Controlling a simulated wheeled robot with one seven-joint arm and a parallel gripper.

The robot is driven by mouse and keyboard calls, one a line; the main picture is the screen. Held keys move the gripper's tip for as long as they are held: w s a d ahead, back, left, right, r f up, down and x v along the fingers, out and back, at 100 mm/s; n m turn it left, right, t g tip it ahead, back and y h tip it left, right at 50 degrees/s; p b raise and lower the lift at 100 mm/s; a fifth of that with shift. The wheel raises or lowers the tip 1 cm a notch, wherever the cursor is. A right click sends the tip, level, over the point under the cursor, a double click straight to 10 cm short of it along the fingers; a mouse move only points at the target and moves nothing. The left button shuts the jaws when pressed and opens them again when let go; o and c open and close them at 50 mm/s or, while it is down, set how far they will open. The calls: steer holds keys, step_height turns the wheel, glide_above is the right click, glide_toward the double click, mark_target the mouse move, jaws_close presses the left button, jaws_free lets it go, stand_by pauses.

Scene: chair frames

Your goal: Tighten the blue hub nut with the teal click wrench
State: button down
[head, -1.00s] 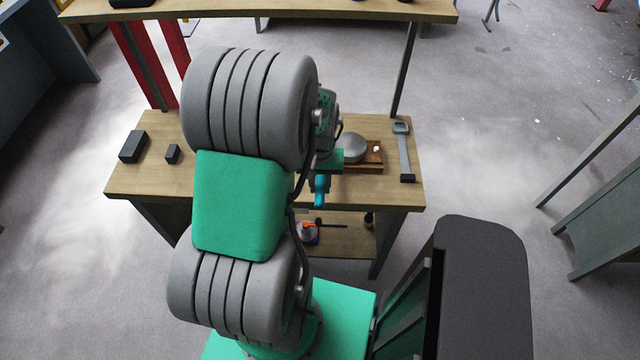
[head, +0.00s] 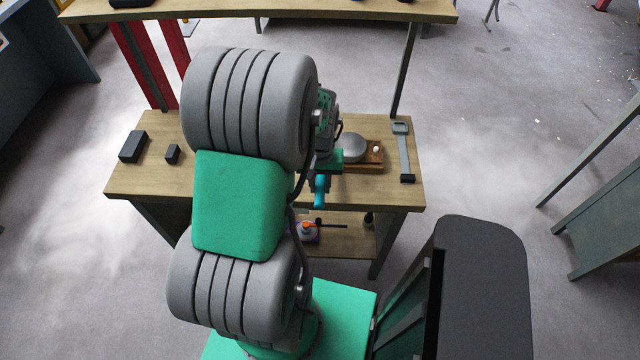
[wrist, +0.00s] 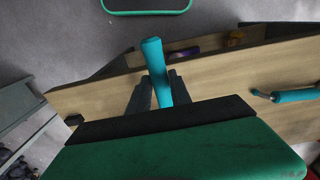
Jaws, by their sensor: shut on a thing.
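My gripper (wrist: 158,90) is shut on the teal click wrench (wrist: 153,56). The teal handle stands between the two dark fingers in the wrist view, with its rounded end sticking out past them. In the head view the teal wrench (head: 320,190) shows at the near edge of the workbench, beside my arm. The working end of the wrench is hidden. I cannot make out the blue hub nut in either view. A grey round disc (head: 355,148) sits on a brown wooden board on the bench, just right of my gripper.
The workbench (head: 130,180) holds dark blocks (head: 133,146) at left and a grey long-handled tool (head: 403,150) at right. A second teal-handled tool (wrist: 296,95) shows at right in the wrist view. An orange and purple item (head: 308,230) lies on the lower shelf.

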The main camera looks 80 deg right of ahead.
steer(key=shift+r+p, duration=0.3)
steer(key=shift+r, duration=0.35)
step_height(320, 180, up, 4)
steer(key=p, duration=0.3)
steer(key=shift+r+p, duration=0.25)
steer(key=shift+p, duration=0.05)
steer(key=shift+f, duration=0.1)
